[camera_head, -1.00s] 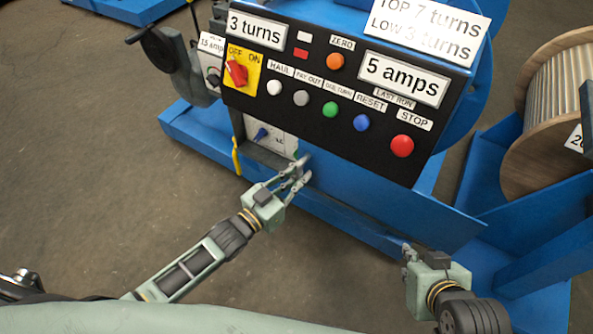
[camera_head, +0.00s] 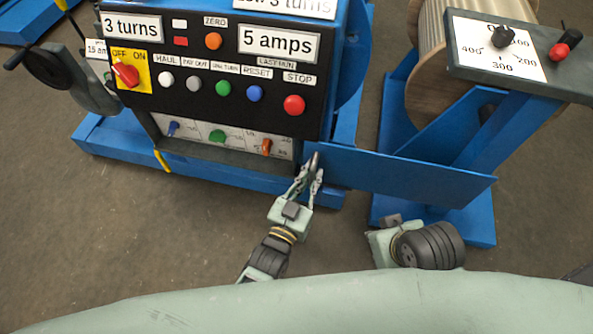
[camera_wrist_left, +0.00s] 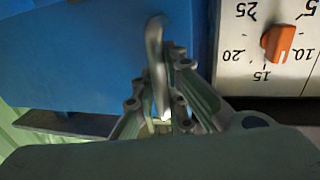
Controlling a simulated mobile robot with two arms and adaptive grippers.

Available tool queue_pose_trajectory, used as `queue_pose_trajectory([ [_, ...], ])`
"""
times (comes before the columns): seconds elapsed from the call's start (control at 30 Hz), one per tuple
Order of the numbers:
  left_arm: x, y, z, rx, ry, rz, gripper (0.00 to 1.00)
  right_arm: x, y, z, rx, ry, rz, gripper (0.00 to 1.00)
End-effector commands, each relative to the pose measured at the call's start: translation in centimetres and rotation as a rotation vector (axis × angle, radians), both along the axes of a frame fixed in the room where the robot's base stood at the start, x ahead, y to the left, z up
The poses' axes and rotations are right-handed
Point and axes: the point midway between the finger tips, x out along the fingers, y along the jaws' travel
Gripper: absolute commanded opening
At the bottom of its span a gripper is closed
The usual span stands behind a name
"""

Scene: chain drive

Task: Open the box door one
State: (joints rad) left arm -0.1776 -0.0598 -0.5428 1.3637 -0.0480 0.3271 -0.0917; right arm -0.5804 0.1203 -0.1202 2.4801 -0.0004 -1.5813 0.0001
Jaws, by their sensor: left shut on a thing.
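The box door (camera_head: 410,175) is a flat blue panel that reaches out to the right of the console. My left gripper (camera_head: 313,170) is shut on the grey door handle near the panel's left end. In the left wrist view the handle (camera_wrist_left: 155,50) stands between the fingers, with the blue door (camera_wrist_left: 75,50) behind. The opened box shows a white panel (camera_head: 190,134) with a blue knob (camera_head: 173,128), a green knob (camera_head: 217,136) and an orange knob (camera_head: 266,147). My right gripper (camera_head: 378,238) is at the lower right, its fingers mostly hidden.
The black control console (camera_head: 200,108) with coloured buttons overhangs the box. A blue base frame (camera_head: 110,140) runs along the floor. To the right stand a cable reel (camera_head: 432,75) and a grey dial arm (camera_head: 500,55). The floor in front is clear.

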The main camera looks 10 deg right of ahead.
Motion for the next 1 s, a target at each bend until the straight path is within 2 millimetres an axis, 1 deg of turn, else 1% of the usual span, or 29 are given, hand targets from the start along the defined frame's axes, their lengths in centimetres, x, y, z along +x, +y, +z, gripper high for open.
queue_pose_trajectory([
  [0.03, 0.01, -0.35, 0.44, -0.002, -0.009, -0.001, 0.0, -0.01, -0.03, 0.07, -0.001, 0.0, 0.001, 0.0],
  [0.13, -0.06, -0.59, 0.46, -0.001, -0.01, -0.001, 0.0, -0.01, -0.07, 0.08, -0.002, 0.0, 0.001, 0.0],
  [0.53, -0.07, -0.67, 0.5, -0.001, -0.012, -0.001, 0.0, 0.0, -0.03, 0.08, -0.002, 0.0, 0.002, 0.0],
  [0.57, -0.07, -0.67, 0.51, -0.001, -0.012, -0.001, 0.14, 0.0, -0.03, 0.08, -0.002, 0.0, 0.002, 0.0],
  [0.77, -0.06, -0.62, 0.44, -0.002, -0.009, 0.0, 0.31, 0.01, -0.02, 0.09, 0.0, -0.001, 0.001, 0.0],
  [1.0, -0.12, -0.55, 0.2, 0.0, -0.005, 0.0, 0.31, 0.04, 0.08, 0.09, 0.003, -0.002, -0.001, 0.0],
])
